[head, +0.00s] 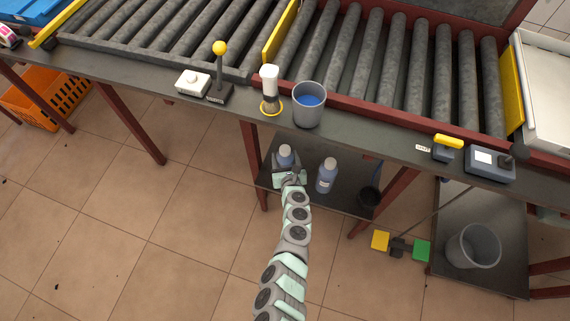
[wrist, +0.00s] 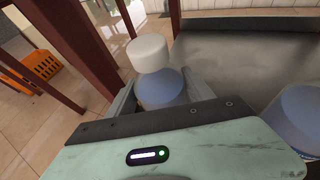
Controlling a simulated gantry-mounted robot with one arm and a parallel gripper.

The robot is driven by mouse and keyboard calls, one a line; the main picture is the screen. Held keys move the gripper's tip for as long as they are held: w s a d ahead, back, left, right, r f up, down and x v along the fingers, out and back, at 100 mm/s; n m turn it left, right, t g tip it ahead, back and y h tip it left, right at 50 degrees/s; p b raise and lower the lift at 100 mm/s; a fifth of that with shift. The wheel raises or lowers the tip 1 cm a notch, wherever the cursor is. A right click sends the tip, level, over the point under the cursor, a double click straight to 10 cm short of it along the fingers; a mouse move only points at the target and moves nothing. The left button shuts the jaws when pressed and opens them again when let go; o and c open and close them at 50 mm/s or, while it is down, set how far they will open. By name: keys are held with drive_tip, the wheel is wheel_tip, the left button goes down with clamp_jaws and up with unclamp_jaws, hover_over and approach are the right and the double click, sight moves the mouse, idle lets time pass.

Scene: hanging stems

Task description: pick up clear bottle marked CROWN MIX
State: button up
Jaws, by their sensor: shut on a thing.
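A clear bottle with a white cap and bluish contents (wrist: 158,88) stands upright between the fingers of my gripper (wrist: 160,98) in the wrist view. My gripper is shut on this bottle; it also shows in the head view (head: 285,155), above the lower shelf. A second similar bluish bottle (head: 327,175) stands on the lower shelf to the right; part of it shows at the right edge of the wrist view (wrist: 298,120). No CROWN MIX marking is readable on either bottle, so I cannot tell which one bears it. The lower part of the held bottle is hidden.
The lower shelf (head: 345,202) sits under the conveyor bench, between dark red legs (head: 398,190). Above, the bench edge (head: 345,138) holds a grey bucket (head: 308,112). An orange crate (head: 40,105) is at far left.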

clamp_jaws()
idle(0.3)
drive_tip(key=shift+r, duration=0.1)
